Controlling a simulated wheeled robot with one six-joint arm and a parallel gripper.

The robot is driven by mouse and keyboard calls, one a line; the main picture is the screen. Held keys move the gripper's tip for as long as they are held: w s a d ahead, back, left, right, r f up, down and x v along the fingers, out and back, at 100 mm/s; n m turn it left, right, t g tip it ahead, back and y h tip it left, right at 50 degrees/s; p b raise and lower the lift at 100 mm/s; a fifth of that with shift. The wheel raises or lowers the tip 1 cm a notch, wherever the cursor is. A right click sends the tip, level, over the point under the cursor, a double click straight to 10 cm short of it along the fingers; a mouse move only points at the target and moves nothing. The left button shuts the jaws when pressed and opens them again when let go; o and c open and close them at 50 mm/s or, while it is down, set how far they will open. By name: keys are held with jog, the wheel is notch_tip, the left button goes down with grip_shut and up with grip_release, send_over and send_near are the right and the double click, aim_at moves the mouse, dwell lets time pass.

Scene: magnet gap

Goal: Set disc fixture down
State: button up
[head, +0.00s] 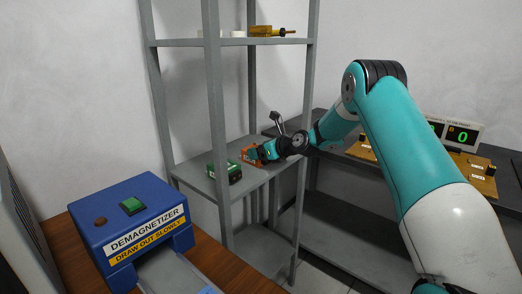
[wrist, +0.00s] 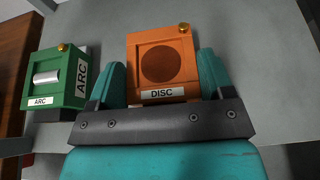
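The disc fixture is an orange block with a dark round recess, a brass knob and a DISC label; it shows in the wrist view (wrist: 163,63) between my fingers. My gripper (wrist: 161,78) has one teal finger against each side of it, with no clear gap, and looks shut on it. In the head view the disc fixture (head: 248,154) is upright at the level of the middle shelf (head: 205,182), partly hidden by my gripper (head: 256,153). I cannot tell whether its base touches the shelf.
A green ARC fixture (wrist: 60,80) stands on the shelf left of the disc fixture. A shelf post (head: 216,120) rises in front. The blue demagnetizer (head: 130,225) stands on the wooden table at left. A dark bench (head: 340,168) with a lit display is at right.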

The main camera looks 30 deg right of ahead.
jog(key=o, duration=0.4)
jog(key=shift+o, duration=0.2)
jog(key=shift+r, duration=0.2)
jog(key=v, duration=1.2)
